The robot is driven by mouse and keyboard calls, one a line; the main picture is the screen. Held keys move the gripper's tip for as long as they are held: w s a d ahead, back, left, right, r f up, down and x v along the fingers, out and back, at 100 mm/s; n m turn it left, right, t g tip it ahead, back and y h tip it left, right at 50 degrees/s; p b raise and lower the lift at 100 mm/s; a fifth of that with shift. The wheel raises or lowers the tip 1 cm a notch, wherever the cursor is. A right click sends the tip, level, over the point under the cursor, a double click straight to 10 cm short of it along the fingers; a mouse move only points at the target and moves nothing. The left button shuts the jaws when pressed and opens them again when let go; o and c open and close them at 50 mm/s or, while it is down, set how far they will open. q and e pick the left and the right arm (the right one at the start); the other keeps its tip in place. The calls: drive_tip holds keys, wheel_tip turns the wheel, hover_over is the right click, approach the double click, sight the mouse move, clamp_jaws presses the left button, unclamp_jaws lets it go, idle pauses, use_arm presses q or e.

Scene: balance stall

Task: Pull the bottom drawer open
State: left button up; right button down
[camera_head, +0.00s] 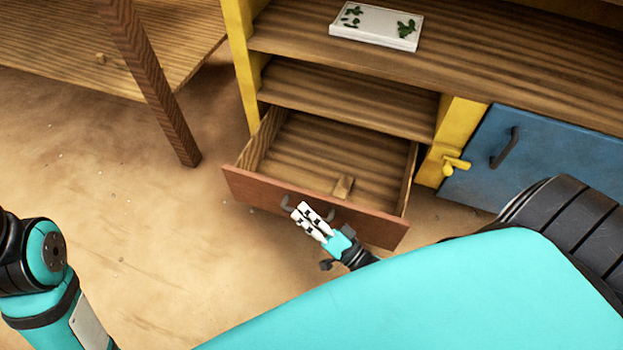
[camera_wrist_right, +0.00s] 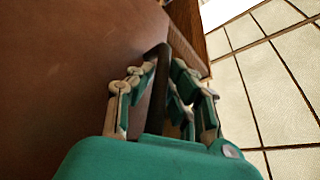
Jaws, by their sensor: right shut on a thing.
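The bottom drawer (camera_head: 290,204) stands pulled out from the wooden and yellow cabinet, with its inside showing. A small wooden block (camera_head: 343,187) lies in it near the front. The dark handle (camera_head: 287,201) is on the drawer's reddish-brown front. My right gripper (camera_head: 304,212) is at the handle, shut on it. In the right wrist view the gripper's fingers (camera_wrist_right: 158,92) lie on both sides of the dark handle bar (camera_wrist_right: 159,75). Part of my left arm shows at the lower left of the head view, but the left gripper is out of view.
A white tray (camera_head: 372,41) with green leaves sits on the shelf above. A blue door (camera_head: 540,150) with a dark handle and a yellow latch (camera_head: 455,165) is to the right. A wooden post (camera_head: 160,100) stands at left. The sandy floor (camera_head: 150,240) before the drawer is clear.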

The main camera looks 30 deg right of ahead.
drive_tip(key=shift+s+a, duration=0.35)
drive_tip(key=c, duration=1.3)
unclamp_jaws()
drive_tip(key=v, duration=0.7)
drive_tip(key=shift+s+f, duration=0.1)
drive_tip(key=shift+s, duration=0.15)
